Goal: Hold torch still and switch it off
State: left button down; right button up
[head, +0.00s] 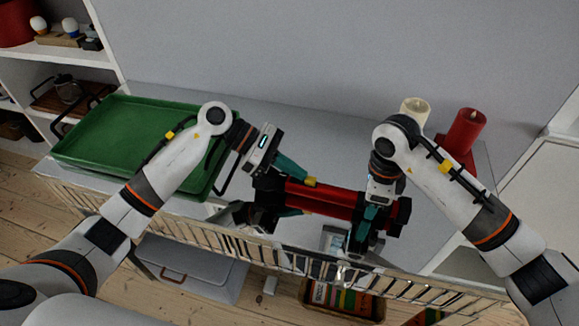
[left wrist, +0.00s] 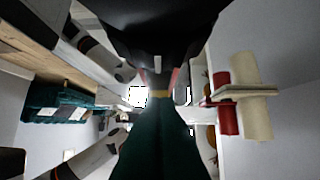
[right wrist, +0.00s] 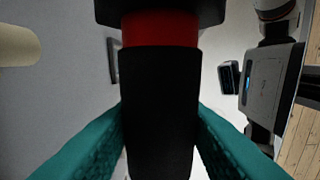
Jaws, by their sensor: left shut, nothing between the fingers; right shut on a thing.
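The torch (head: 330,198) is red with black ends and lies roughly level across the head view, above the grey shelf top. My right gripper (head: 366,226) is shut on its black right end; the right wrist view shows the black handle (right wrist: 160,115) between the teal fingers. My left gripper (head: 304,181) is shut and empty, its teal fingertips by a small yellow part (head: 312,181) on the torch's upper side. In the left wrist view the fingertips meet close to this yellow part (left wrist: 159,93); contact is unclear. I cannot tell if the torch is lit.
A green tray (head: 125,138) lies at left on the shelf top. A white candle (head: 414,109) and a red candle (head: 464,131) stand behind my right arm. A wire rail (head: 220,238) runs along the front edge. Below are a grey box (head: 190,268) and a basket (head: 340,302).

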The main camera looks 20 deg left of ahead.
pick_arm(q)
jog(key=v, duration=1)
pick_arm(e)
jog(key=o, duration=1.2)
jog(key=shift+r, duration=0.1)
